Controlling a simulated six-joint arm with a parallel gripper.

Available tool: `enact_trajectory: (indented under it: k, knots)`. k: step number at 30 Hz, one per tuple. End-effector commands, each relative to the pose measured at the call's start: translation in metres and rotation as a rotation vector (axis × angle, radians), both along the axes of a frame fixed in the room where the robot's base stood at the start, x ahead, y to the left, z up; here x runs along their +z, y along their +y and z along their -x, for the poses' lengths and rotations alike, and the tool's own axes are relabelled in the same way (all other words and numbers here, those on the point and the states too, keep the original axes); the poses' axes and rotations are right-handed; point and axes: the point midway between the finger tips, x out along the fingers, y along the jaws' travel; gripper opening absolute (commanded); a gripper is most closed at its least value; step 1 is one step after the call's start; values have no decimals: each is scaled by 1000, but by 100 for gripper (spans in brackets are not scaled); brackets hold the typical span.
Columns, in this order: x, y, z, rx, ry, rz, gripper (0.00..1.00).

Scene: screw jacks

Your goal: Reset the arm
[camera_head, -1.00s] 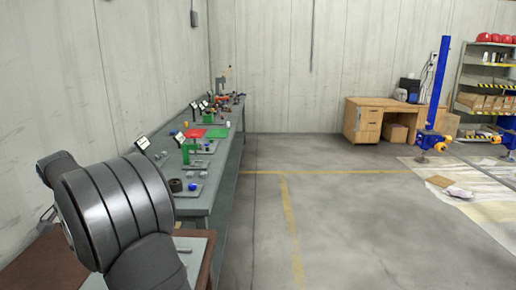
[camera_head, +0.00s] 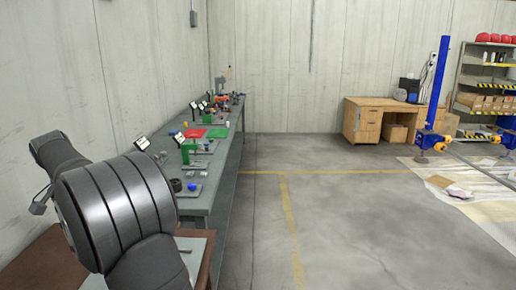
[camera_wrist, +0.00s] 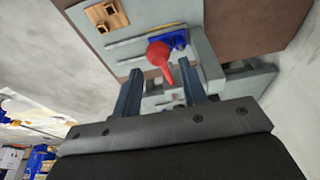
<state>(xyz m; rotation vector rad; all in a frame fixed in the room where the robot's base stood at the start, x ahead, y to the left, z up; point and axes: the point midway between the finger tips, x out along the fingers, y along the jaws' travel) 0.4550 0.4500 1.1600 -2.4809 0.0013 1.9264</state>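My gripper (camera_wrist: 160,70) shows in the wrist view with its two dark blue-grey fingers apart and nothing held between them. Beyond the fingers, a red bulb-shaped thing (camera_wrist: 158,56) with a thin red end lies by a blue part (camera_wrist: 177,40) on a grey board (camera_wrist: 205,60). I cannot tell how far below the fingers they are. In the head view my dark arm fills the lower left, and the gripper's fingers cannot be made out clearly.
A wooden desk (camera_head: 369,122), blue post (camera_head: 438,90) and shelf (camera_head: 470,75) stand farther right. The middle floor is clear.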

Motion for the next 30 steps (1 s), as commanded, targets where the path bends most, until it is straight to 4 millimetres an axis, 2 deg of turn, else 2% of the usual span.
enact_trajectory:
  k: [6,17,23,30]
  knots:
    - [21,0,0,1,-1,-1,39]
    - [23,0,0,1,0,0,39]
    - [7,0,0,0,2,2,39]
    - [-33,0,0,0,3,2,39]
